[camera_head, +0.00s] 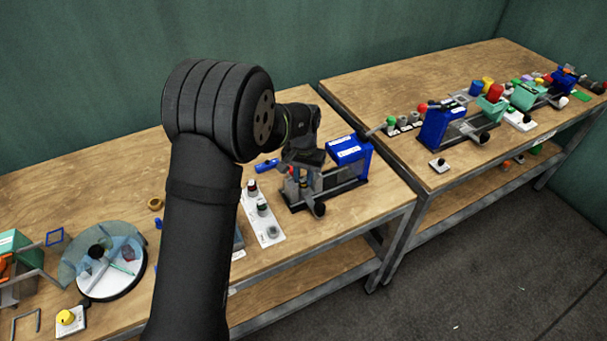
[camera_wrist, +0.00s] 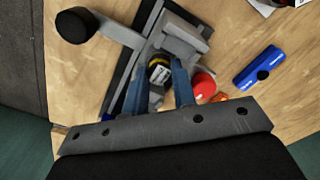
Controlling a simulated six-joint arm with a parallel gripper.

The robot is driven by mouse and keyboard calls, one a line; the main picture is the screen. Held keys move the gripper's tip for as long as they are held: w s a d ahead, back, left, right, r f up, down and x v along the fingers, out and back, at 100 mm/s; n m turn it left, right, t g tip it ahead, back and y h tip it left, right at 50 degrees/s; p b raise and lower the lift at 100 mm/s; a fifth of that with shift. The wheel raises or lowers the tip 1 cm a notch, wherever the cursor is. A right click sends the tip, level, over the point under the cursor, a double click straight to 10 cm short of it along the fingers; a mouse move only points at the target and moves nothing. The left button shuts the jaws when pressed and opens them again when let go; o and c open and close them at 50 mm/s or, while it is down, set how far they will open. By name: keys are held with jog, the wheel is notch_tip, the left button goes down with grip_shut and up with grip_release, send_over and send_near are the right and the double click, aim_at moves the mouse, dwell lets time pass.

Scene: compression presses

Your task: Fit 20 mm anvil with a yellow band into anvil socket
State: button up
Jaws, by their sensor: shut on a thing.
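The anvil (camera_wrist: 158,70) shows in the wrist view as a small dark and grey piece with a yellow band. It sits between the two blue fingers of my gripper (camera_wrist: 160,78), which is shut on it. In the head view my gripper (camera_head: 299,178) is low over the near part of the blue-headed press (camera_head: 349,149) on the left bench. The grey press frame (camera_wrist: 187,38) lies right beyond the anvil in the wrist view. The anvil socket is hidden, so I cannot tell whether the anvil touches it. The anvil is hidden in the head view.
A red ball (camera_wrist: 204,85) is close beside the right finger, and a blue part (camera_wrist: 258,68) lies further right. A black-knobbed lever (camera_wrist: 76,25) sticks out left. A white strip with several small pieces (camera_head: 260,217) lies left of the press. More presses stand on the right bench (camera_head: 360,90).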

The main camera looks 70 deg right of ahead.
aim_at(303, 180)
jog(key=shift+f, duration=0.15)
jog(key=o, duration=1.1)
notch_tip(303, 180, up, 17)
jog(key=shift+r, duration=0.2)
notch_tip(303, 180, down, 14)
jog(key=shift+f, duration=0.1)
